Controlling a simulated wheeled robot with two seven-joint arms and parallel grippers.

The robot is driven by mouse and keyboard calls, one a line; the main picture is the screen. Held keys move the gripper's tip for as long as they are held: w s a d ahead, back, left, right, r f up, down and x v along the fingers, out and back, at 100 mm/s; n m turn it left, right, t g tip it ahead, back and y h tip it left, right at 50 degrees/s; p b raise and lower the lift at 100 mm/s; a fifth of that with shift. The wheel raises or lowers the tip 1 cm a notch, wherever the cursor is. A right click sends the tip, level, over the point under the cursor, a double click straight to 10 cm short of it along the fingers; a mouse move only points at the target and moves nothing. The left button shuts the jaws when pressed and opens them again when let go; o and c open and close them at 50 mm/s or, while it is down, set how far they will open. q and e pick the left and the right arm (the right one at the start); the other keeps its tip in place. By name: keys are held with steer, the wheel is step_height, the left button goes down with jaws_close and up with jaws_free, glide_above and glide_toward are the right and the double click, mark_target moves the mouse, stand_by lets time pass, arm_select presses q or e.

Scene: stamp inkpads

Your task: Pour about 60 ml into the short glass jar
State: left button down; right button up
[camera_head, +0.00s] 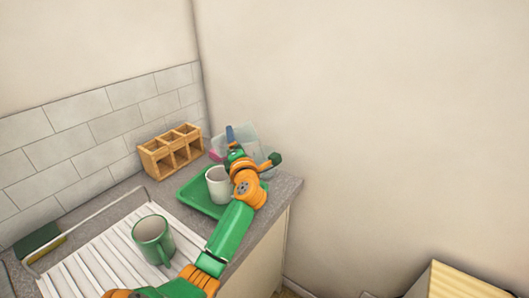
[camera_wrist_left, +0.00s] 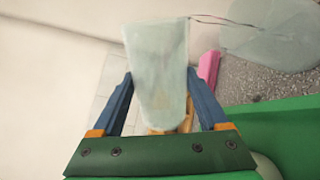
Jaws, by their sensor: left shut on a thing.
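My left gripper (camera_head: 232,138) is at the far end of the counter, above and behind the green tray. In the left wrist view its two blue fingers (camera_wrist_left: 160,82) are shut on a pale, translucent vessel (camera_wrist_left: 157,60). The vessel's contents cannot be made out. Another pale, translucent round thing (camera_wrist_left: 285,35) lies beyond it on the grey counter, at the upper right of that view. I cannot tell which of these is the short glass jar. In the head view, pale see-through shapes (camera_head: 248,135) show around the gripper, partly hidden by my arm. My right gripper is not in view.
A white mug (camera_head: 218,186) stands on the green tray (camera_head: 190,193), close beside my arm. A green mug (camera_head: 153,239) stands on the white ribbed drainer (camera_head: 95,262). A wooden compartment rack (camera_head: 171,150) is by the tiled wall. A pink thing (camera_wrist_left: 209,66) lies near the held vessel.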

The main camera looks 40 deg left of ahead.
arm_select(q)
steer(key=shift+m, duration=0.3)
stand_by(0.8)
steer(key=shift+w+d, duration=0.1)
steer(key=shift+w, duration=0.05)
stand_by(0.6)
steer(key=shift+f, duration=0.1)
steer(key=r+n+p, duration=0.1)
steer(key=n, duration=0.2)
steer(key=shift+r, duration=0.15)
steer(key=shift+r+n, duration=0.15)
steer(key=shift+n, duration=0.95)
steer(key=shift+f+n+b, duration=0.3)
steer(key=shift+n+b, duration=0.05)
steer(key=shift+n, duration=0.05)
